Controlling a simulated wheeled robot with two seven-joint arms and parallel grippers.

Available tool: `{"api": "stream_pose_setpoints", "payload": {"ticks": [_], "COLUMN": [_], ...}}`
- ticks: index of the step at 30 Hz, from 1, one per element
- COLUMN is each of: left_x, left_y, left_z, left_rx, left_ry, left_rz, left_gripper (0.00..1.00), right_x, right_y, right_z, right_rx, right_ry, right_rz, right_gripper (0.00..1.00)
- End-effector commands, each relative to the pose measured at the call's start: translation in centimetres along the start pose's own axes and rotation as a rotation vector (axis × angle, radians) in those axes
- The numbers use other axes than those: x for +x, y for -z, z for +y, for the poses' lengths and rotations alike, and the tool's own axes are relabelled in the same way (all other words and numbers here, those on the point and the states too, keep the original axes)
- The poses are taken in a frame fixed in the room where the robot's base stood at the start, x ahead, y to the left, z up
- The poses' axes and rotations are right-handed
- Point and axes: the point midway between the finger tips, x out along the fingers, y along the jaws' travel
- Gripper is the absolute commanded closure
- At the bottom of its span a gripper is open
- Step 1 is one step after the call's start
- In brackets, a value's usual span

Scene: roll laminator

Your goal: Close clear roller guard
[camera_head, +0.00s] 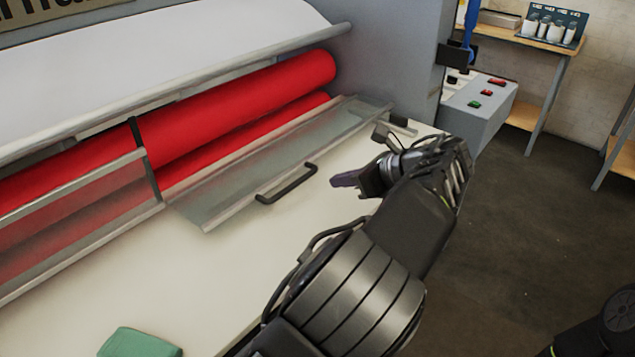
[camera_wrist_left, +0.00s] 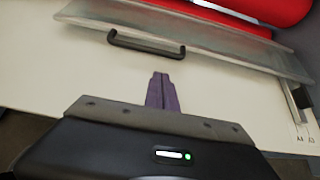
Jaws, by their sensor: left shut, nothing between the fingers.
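The clear roller guard (camera_head: 240,183) is a transparent panel with a metal edge. It lies folded down over the pale table in front of the red rollers, and it also shows in the left wrist view (camera_wrist_left: 200,40). A black handle (camera_head: 287,184) sits on its front edge; in the left wrist view the handle (camera_wrist_left: 146,45) is ahead of the fingers. My left gripper (camera_head: 335,181) is shut and empty, just right of the handle and apart from it. Its purple fingertips (camera_wrist_left: 161,78) point toward the handle. My right gripper is not in view.
Red rollers (camera_head: 240,110) run across the machine behind the guard. Another clear panel (camera_head: 80,205) stands upright at the left. A green cloth-like block (camera_head: 140,343) lies on the table (camera_head: 220,280). A control box with buttons (camera_head: 480,105) is at the right.

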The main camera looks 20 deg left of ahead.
Motion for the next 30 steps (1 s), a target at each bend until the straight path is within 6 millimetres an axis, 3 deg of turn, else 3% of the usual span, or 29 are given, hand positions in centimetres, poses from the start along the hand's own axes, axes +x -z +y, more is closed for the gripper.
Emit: {"api": "stream_pose_setpoints", "payload": {"ticks": [8, 21, 30], "left_x": [2.5, 9.2, 9.9], "left_y": [-0.1, -0.1, 0.0], "left_z": [0.1, 0.1, 0.0], "left_rx": [0.001, 0.001, 0.0], "left_ry": [-0.004, -0.003, -0.001], "left_rz": [-0.001, -0.001, 0.0], "left_gripper": [1.0, 1.0, 1.0], "right_x": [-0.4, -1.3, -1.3], "right_y": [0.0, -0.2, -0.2], "right_z": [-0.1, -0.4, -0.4], "right_rx": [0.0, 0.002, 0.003], "right_ry": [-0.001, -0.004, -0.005], "right_rz": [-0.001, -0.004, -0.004], "right_gripper": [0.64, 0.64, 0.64]}}
